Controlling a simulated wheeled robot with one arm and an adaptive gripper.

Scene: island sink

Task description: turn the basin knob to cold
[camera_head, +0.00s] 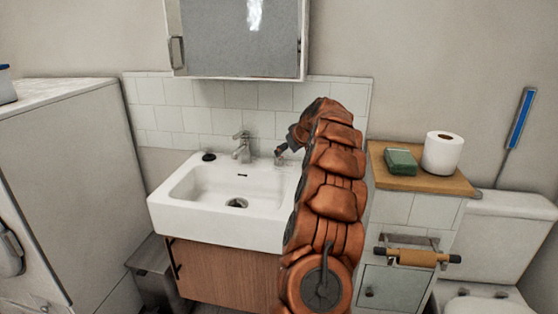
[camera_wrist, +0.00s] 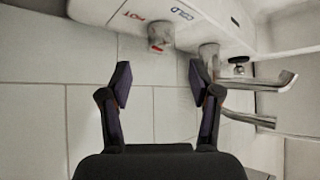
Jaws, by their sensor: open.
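The basin knob (camera_wrist: 161,34) is a small pale cylinder with a red mark on its side, set on the white basin (camera_head: 180,212). In the wrist view, a red HOT label and a blue COLD label lie beside it on the basin. My gripper (camera_wrist: 161,82) is open and empty, with its two dark fingers apart. The knob appears ahead of the gap between the fingertips, and I see no contact. In the head view, my gripper (camera_head: 283,150) is at the back right of the basin, right of the chrome faucet (camera_head: 242,147), and largely covers the knob.
The faucet also shows at right in the wrist view (camera_wrist: 255,84), close to one finger. A tiled wall (camera_head: 205,120) stands behind the basin, below a mirror cabinet (camera_head: 240,40). A wooden ledge (camera_head: 440,186) holds a green box (camera_head: 400,162) and a paper roll (camera_head: 442,152).

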